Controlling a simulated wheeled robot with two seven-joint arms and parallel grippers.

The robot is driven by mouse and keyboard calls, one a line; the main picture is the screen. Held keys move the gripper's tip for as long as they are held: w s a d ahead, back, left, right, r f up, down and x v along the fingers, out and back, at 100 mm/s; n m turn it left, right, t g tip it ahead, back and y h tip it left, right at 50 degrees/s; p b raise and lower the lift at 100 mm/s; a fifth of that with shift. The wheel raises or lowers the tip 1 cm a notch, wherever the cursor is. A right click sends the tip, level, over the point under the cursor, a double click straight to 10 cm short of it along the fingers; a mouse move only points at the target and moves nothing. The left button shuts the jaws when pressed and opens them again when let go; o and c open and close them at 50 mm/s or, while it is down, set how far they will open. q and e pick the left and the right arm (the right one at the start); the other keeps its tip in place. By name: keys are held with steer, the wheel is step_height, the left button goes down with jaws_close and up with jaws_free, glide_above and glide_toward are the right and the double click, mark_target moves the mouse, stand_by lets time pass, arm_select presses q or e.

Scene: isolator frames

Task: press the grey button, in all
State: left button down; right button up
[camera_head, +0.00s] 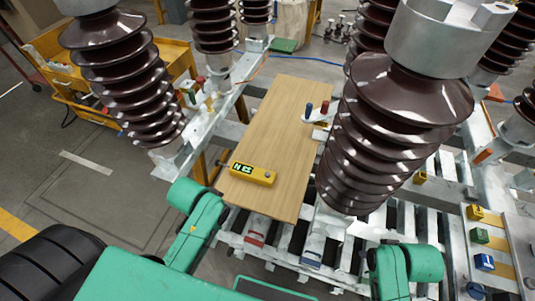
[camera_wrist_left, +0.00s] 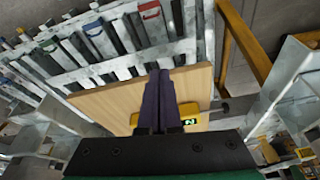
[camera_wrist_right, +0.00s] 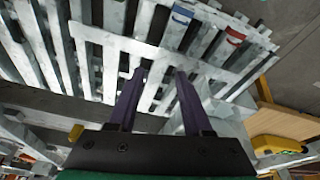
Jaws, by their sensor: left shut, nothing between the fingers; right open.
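A yellow box with a dark display (camera_head: 253,175) lies on a wooden board (camera_head: 275,120) in the head view. A small grey button (camera_head: 267,174) appears near the right end of its top. My left gripper (camera_wrist_left: 158,75) is shut and empty; in the left wrist view its fingers stand in front of the board, partly hiding the yellow box (camera_wrist_left: 188,112). The button cannot be made out there. My right gripper (camera_wrist_right: 158,72) is open and empty above grey metal slats. The yellow box shows at the right edge of the right wrist view (camera_wrist_right: 278,146). Neither gripper's fingertips show clearly in the head view.
Large brown ribbed insulators (camera_head: 400,125) stand right of the board, with another (camera_head: 120,75) at left. A slatted metal frame (camera_head: 340,235) lies below. A yellow cart (camera_head: 65,65) stands at back left.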

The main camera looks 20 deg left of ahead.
arm_select(q)
step_height(320, 180, up, 8)
steer(key=w+d+m+p, duration=0.1)
steer(key=p, duration=0.2)
arm_select(e)
step_height(320, 180, up, 6)
steer(key=p, duration=0.2)
steer(key=s+f+g, duration=0.1)
steer(key=s+f, duration=0.2)
steer(key=f, duration=0.7)
steer(key=s+f, duration=0.3)
steer(key=f, duration=0.7)
arm_select(q)
step_height(320, 180, up, 4)
steer(key=m+t+h, duration=0.1)
steer(key=m+h, duration=0.6)
steer(key=m, duration=1)
glide_above(268, 175)
steer(key=a, duration=0.2)
steer(key=shift+d, duration=0.2)
arm_select(e)
steer(key=s+d+f+g, duration=0.1)
steer(key=s+d+f, duration=0.2)
steer(key=s+f, duration=0.6)
steer(key=s, duration=0.4)
steer(key=shift+s+d+f, duration=0.15)
steer(key=shift+s+f, duration=0.15)
steer(key=shift+s, duration=0.05)
